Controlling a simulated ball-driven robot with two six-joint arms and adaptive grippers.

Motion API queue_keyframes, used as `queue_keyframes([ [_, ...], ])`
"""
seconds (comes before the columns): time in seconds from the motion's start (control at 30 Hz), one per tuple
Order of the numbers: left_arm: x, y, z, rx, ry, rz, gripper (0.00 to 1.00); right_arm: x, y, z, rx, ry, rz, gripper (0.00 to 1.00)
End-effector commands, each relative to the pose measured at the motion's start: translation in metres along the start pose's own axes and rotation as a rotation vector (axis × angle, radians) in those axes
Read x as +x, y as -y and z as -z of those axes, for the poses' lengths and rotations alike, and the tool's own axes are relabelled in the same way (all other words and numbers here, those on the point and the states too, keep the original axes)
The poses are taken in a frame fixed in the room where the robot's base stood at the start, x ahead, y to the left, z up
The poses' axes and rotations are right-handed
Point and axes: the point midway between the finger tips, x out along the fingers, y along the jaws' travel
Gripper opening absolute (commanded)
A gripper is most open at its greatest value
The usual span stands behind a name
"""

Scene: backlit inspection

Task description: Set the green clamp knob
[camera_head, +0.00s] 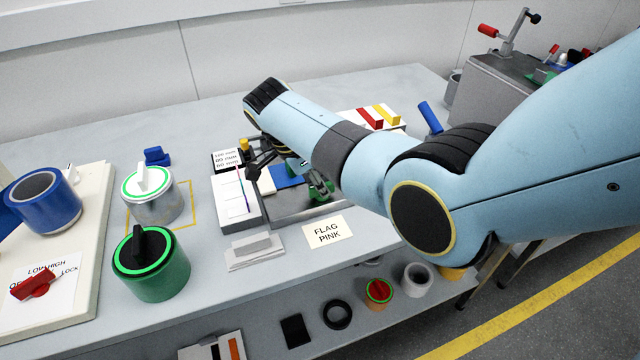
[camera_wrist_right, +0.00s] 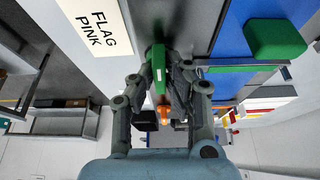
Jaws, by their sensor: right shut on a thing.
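In the right wrist view my right gripper (camera_wrist_right: 160,72) is shut on a narrow green bar, the green clamp knob (camera_wrist_right: 158,62), which stands between its two dark fingers. A small orange part (camera_wrist_right: 164,114) shows nearer the palm. In the head view my right forearm crosses above the work area and screens much of the gripper. My left gripper is not in view.
A label reading FLAG PINK (camera_head: 328,232) lies before the tray. A green cylinder with a black knob (camera_head: 152,268) and a silver one with a white knob (camera_head: 155,202) stand left. A board with a red knob (camera_head: 36,288) is far left. A green block (camera_wrist_right: 275,38) lies near the gripper.

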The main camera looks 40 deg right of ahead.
Motion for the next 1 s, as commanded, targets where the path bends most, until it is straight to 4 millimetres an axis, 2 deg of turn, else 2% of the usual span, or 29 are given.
queue_keyframes([
  [0.2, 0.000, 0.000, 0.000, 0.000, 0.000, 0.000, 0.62, 0.000, 0.001, 0.000, 0.002, 0.000, 0.001, 0.00],
  [0.23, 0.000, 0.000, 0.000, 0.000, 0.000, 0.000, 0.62, 0.000, 0.001, 0.000, 0.002, 0.000, 0.002, 0.16],
  [0.37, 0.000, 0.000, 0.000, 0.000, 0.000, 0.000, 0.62, 0.000, 0.000, 0.000, 0.001, 0.000, 0.001, 0.33],
  [0.4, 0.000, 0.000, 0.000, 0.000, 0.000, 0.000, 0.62, 0.000, 0.000, 0.000, 0.001, 0.000, 0.001, 0.35],
  [0.63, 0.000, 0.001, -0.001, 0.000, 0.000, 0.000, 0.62, -0.001, 0.000, 0.000, 0.000, 0.001, 0.001, 0.35],
  [0.73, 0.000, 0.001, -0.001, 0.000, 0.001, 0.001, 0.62, -0.007, 0.001, -0.001, 0.000, 0.001, 0.002, 0.35],
  [0.87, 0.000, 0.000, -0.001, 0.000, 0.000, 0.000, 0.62, -0.028, 0.001, -0.001, 0.000, 0.004, 0.004, 0.35],
  [1.0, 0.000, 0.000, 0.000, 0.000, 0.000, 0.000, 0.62, -0.061, 0.001, -0.001, 0.001, 0.004, 0.005, 0.35],
])
